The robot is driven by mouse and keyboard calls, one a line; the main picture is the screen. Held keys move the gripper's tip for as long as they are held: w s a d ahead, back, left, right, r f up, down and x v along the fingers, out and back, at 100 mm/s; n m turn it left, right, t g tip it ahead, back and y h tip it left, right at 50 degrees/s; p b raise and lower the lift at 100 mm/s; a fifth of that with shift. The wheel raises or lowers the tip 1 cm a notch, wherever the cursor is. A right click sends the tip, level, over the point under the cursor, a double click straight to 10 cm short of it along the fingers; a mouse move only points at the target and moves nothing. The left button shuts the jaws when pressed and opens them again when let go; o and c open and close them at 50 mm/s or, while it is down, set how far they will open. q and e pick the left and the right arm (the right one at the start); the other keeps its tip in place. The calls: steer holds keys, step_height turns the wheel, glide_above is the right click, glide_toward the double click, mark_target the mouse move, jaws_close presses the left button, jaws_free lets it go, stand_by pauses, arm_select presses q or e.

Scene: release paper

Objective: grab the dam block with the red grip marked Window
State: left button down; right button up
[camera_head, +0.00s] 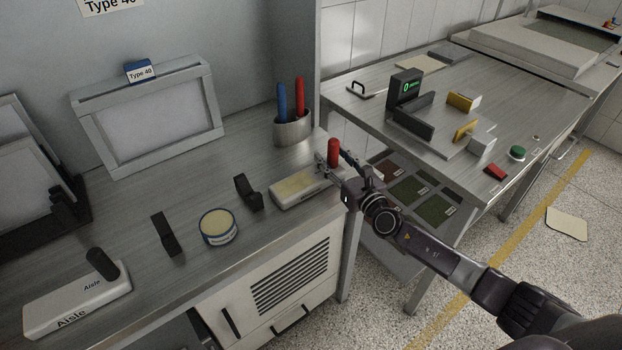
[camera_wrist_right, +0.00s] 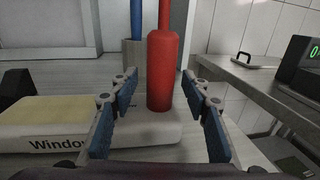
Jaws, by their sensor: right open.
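The dam block marked Window (camera_wrist_right: 40,122) is a whitish block with a pale yellow patch on top and a red upright grip (camera_wrist_right: 163,75) at its right end. In the head view the block (camera_head: 300,190) lies near the counter's right end, with its red grip (camera_head: 333,151) standing up. My right gripper (camera_head: 335,163) is open around the red grip. In the right wrist view the grip stands between the blue-padded fingers (camera_wrist_right: 160,105), with gaps on both sides. My left gripper is not in view.
A metal cup (camera_head: 292,131) with a blue and a red handle stands just behind the block. A black bracket (camera_head: 248,193), a round tin (camera_head: 219,226) and another block marked Aisle (camera_head: 76,300) lie to the left. A second table (camera_head: 350,105) stands right, past a gap.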

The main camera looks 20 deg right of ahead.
jaws_close()
stand_by(0.3)
steer(key=shift+r, duration=0.15)
